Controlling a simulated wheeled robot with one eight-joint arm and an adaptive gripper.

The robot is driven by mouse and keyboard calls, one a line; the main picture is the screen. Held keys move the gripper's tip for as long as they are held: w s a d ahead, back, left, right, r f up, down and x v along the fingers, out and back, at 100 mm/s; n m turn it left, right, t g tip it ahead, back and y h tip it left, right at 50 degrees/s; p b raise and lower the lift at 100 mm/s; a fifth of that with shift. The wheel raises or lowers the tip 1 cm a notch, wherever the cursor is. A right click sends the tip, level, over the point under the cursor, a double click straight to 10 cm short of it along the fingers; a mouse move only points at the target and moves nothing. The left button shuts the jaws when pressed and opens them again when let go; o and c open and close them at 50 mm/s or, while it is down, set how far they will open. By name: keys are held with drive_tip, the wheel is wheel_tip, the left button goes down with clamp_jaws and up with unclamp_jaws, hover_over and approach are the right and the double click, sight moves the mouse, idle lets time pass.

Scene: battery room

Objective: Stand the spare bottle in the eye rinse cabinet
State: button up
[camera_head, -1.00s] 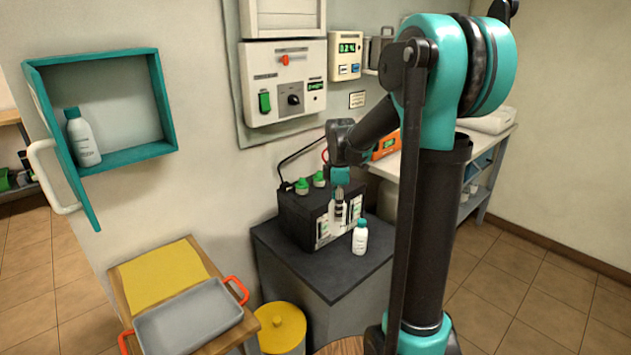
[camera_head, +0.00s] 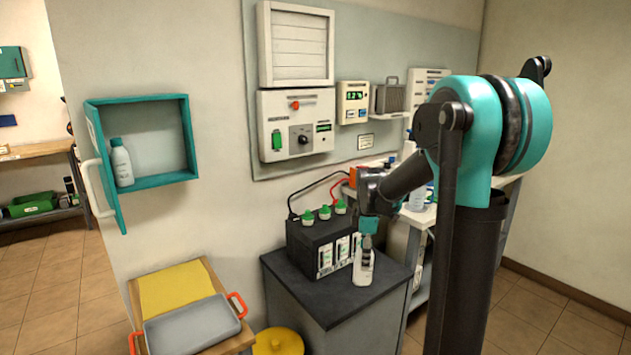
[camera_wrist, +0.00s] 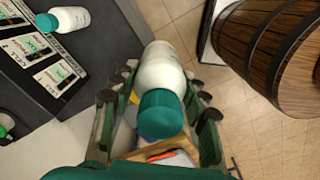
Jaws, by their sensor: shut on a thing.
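The eye rinse cabinet (camera_head: 165,180) is a teal open box on the wall at left, its door (camera_head: 110,190) swung open. A white bottle (camera_head: 122,165) stands inside at its left. My gripper (camera_head: 366,243) is right of and below the cabinet, over the dark stand. In the wrist view my gripper (camera_wrist: 162,112) is shut on a white bottle (camera_wrist: 160,70) with a teal cap. Another such bottle (camera_wrist: 72,18) is by the battery at upper left. In the head view one white bottle shape shows below my gripper; the two bottles seem to overlap there.
A black battery (camera_head: 300,237) with green caps sits on the dark stand (camera_head: 320,300). A grey tray (camera_head: 190,325) with orange handles and a yellow cloth (camera_head: 175,285) lie on a wooden table below the cabinet. A yellow bin (camera_head: 278,343) stands between. A wooden barrel (camera_wrist: 265,50) shows in the wrist view.

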drive_tip(key=shift+w+f+m, duration=0.3)
drive_tip(key=shift+w+f, duration=0.05)
drive_tip(key=shift+f, duration=0.1)
drive_tip(key=w+d+f+m, duration=0.1)
drive_tip(key=d+f+m, duration=0.1)
drive_tip(key=f+m, duration=0.6)
drive_tip(key=w+d+f+m, duration=0.1)
drive_tip(key=w+f+m, duration=0.1)
drive_tip(key=f+m, duration=0.6)
drive_tip(key=shift+d+f, duration=0.4)
drive_tip(key=shift+f, duration=0.3)
drive_tip(key=shift+w, duration=0.1)
